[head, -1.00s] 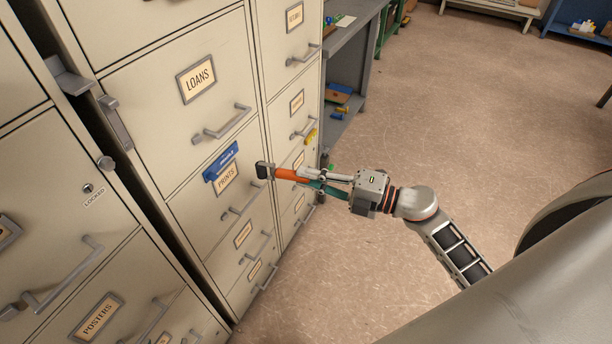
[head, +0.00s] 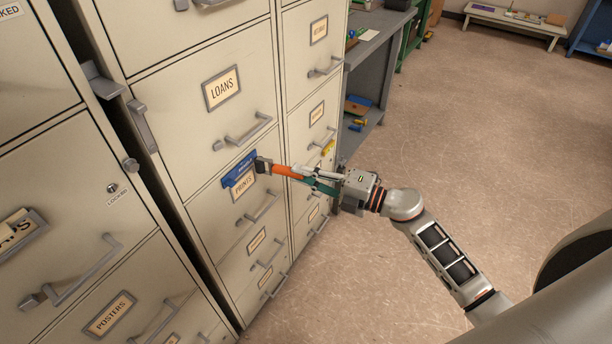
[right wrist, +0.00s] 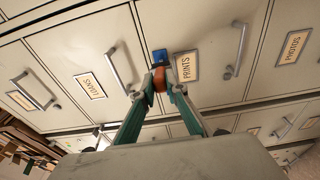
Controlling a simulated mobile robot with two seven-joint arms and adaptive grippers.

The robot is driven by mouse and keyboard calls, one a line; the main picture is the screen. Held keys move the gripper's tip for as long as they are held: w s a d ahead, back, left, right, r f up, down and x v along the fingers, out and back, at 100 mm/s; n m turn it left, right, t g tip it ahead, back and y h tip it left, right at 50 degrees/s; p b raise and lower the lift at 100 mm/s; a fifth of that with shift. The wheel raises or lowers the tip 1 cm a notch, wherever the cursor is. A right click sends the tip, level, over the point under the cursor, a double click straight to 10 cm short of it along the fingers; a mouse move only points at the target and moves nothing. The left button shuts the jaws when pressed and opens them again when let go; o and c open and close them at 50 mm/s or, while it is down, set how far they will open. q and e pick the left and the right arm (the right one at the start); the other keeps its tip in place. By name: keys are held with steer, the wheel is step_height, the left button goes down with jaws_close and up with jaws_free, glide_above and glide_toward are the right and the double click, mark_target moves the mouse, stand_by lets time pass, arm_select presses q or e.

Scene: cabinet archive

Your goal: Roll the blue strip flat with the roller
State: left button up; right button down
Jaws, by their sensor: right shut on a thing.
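The blue strip (head: 239,169) is on the drawer front marked PRINTS, over the top of its label frame, slightly slanted in the head view. My right gripper (head: 301,173) is shut on the orange handle of the roller (head: 284,171). The roller's dark head points left and overlaps the strip's right end in the head view; I cannot tell if it touches. In the right wrist view the strip (right wrist: 160,57) shows just beyond the roller (right wrist: 149,90), partly hidden by it, between the fingertips of my right gripper (right wrist: 164,88). My left gripper is out of view.
Drawer handles stick out around the strip, one below PRINTS (head: 262,207) and one on the LOANS drawer (head: 243,132). A yellow piece (head: 328,147) is on the neighbouring column. A grey workbench (head: 372,45) stands behind. The floor (head: 480,150) at right is clear.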

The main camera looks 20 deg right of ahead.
stand_by(0.8)
steer(key=shift+x, duration=1.05)
stand_by(0.4)
steer(key=shift+p, duration=0.3)
steer(key=shift+s+a+r+p, duration=0.15)
steer(key=shift+s+a+p, duration=0.2)
steer(key=shift+p, duration=0.05)
steer(key=shift+s+a, duration=0.1)
